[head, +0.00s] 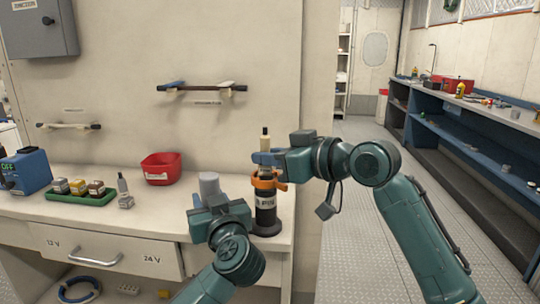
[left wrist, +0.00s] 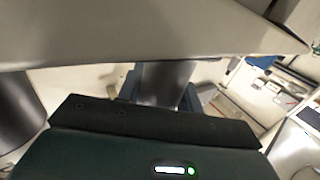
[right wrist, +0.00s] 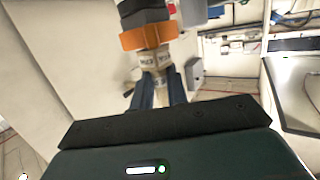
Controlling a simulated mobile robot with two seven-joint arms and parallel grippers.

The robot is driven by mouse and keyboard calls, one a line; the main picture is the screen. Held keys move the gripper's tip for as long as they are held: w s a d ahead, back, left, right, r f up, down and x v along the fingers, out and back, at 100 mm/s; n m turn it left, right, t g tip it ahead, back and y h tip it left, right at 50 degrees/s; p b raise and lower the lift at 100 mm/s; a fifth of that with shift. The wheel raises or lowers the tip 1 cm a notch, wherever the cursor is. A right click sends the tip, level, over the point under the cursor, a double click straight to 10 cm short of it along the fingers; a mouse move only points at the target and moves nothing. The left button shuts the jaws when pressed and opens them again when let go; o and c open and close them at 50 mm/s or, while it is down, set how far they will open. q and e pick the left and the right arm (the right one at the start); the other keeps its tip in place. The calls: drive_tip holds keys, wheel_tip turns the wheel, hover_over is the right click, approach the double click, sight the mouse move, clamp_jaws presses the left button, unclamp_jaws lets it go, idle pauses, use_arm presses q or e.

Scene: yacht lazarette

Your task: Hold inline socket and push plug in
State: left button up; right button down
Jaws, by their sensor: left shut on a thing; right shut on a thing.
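My right gripper (head: 266,158) is shut on a slim cream piece (head: 265,144) with a dark tip, upright above a black cylinder (head: 265,216) at the counter's right end. In the right wrist view the fingers grip its labelled cream body (right wrist: 153,62), beside an orange ring (right wrist: 149,36). The ring also shows around the column in the head view (head: 268,180). My left gripper (head: 211,203) is shut on an upright grey cylinder (head: 209,184), left of and apart from the column. The left wrist view shows this cylinder (left wrist: 164,84) between the fingers. I cannot tell which piece is plug or socket.
The counter (head: 150,214) also holds a red bin (head: 161,169), a small grey connector (head: 124,190), a green tray (head: 80,197) of small blocks and a blue box (head: 26,171). A wall stands close behind. The aisle floor (head: 370,222) at right is clear.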

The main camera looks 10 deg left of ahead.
sight(267, 135)
drive_tip(key=shift+f, duration=0.45)
drive_tip(key=shift+r, duration=0.1)
drive_tip(key=shift+r, duration=2.45)
drive_tip(key=shift+f, duration=0.1)
drive_tip(key=shift+f, duration=2)
drive_tip(key=shift+f, duration=0.3)
drive_tip(key=shift+f, duration=0.25)
